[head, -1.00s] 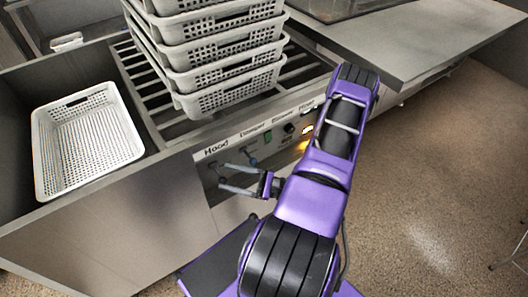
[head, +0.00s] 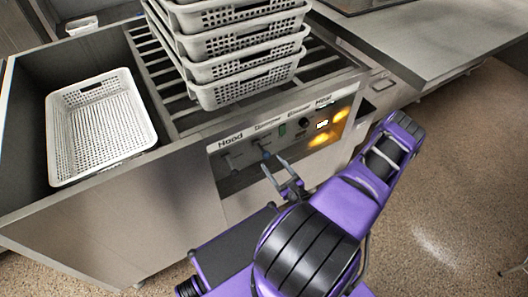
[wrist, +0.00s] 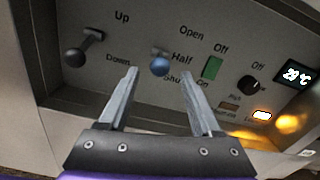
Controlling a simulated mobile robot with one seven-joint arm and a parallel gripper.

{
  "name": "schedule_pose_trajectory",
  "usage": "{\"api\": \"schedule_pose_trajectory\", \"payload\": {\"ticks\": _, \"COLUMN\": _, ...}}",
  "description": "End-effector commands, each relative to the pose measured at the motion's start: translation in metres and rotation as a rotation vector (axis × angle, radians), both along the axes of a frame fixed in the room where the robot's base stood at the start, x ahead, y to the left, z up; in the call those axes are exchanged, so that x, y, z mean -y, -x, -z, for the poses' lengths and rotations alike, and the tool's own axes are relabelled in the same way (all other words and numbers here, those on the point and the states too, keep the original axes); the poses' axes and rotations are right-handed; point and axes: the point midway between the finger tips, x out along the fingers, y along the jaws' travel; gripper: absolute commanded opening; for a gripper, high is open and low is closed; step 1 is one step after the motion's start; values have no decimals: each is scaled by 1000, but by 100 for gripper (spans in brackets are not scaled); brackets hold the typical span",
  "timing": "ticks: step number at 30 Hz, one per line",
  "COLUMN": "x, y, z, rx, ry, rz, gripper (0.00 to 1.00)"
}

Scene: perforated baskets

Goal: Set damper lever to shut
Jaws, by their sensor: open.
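The damper lever, with a blue ball knob (wrist: 160,66), sticks out of the control panel beside the labels Open, Half and Shut. Its knob appears near Half, at the level between Half and Shut; the exact setting is hard to tell. The lever also shows small in the head view (head: 265,154). My gripper (wrist: 158,72) is open, with one finger on each side of the knob as seen in the wrist view. I cannot tell whether the tips reach around it. In the head view my gripper (head: 278,163) is in front of the panel, just below the lever.
The hood lever (wrist: 75,57), with a dark knob, is left of the damper lever. Right of it are a green switch (wrist: 212,68), a black dial (wrist: 250,85) and a lit display (wrist: 297,73). Stacked white baskets (head: 245,85) stand above; another basket (head: 100,125) is left.

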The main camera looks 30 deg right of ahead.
Motion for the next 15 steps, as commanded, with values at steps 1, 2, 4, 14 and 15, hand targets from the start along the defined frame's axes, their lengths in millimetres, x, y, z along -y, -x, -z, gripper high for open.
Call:
{"api": "schedule_pose_trajectory", "payload": {"ticks": 1, "x": 0, "y": -12, "z": 0, "rx": 3, "ry": 2, "rz": -3, "gripper": 66}}
{"api": "schedule_pose_trajectory", "payload": {"ticks": 2, "x": 0, "y": -18, "z": 0, "rx": 1, "ry": 2, "rz": -2, "gripper": 66}}
{"api": "schedule_pose_trajectory", "payload": {"ticks": 4, "x": 1, "y": -32, "z": 0, "rx": 2, "ry": 2, "rz": -3, "gripper": 66}}
{"api": "schedule_pose_trajectory", "payload": {"ticks": 14, "x": 3, "y": -68, "z": 0, "rx": 1, "ry": 1, "rz": -2, "gripper": 66}}
{"api": "schedule_pose_trajectory", "payload": {"ticks": 15, "x": 4, "y": -69, "z": 0, "rx": 1, "ry": 0, "rz": -1, "gripper": 66}}
